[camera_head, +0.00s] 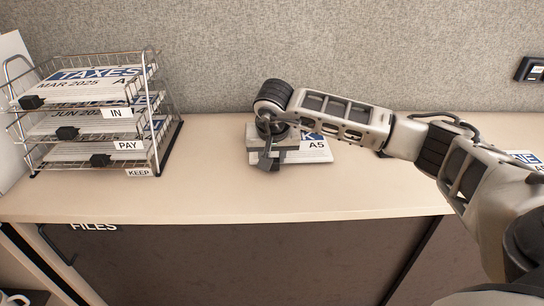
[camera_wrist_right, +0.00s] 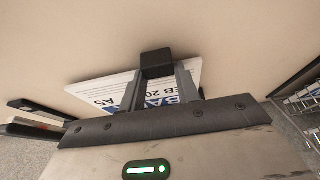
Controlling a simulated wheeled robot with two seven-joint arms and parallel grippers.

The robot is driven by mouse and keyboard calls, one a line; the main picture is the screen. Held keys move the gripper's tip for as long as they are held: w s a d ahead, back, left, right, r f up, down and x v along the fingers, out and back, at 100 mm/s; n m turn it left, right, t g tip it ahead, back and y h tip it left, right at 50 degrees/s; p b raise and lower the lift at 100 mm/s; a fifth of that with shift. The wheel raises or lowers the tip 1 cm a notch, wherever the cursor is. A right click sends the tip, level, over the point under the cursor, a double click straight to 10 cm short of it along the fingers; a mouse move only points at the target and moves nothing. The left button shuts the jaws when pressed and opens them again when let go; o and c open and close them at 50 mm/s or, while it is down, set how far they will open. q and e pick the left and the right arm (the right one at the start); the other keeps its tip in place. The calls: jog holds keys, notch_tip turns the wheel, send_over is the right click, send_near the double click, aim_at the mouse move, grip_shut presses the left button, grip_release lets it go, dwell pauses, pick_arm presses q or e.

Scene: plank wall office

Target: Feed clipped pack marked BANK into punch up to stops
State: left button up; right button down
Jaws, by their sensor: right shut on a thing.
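The clipped pack marked BANK (camera_head: 318,154) lies low at the desk's middle, partly hidden by my right arm; its "K" and "A5" show. In the right wrist view the pack (camera_wrist_right: 108,90) shows "BA", "FEB 20" and "A5" behind the fingers. My right gripper (camera_head: 270,160) is shut on the pack's black clip (camera_wrist_right: 156,64); the fingers reach it from above the pack. I cannot tell whether the pack touches the desk. I cannot make out the punch for certain. My left gripper is not in view.
A wire rack (camera_head: 150,100) labelled IN, PAY and KEEP stands at the left with clipped packs. Another pack (camera_head: 525,157) lies at the far right. Two dark bars (camera_wrist_right: 38,108) show at the wrist view's left, unidentified. The desk (camera_head: 215,190) is clear in front and left of the pack.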

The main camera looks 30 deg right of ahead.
jog(key=shift+w+a, duration=0.15)
jog(key=shift+a, duration=0.05)
dwell(0.8)
jog(key=c, duration=0.9)
grip_release()
jog(key=shift+c, duration=0.2)
jog(key=p+v, duration=0.1)
jog(key=v, duration=1.5)
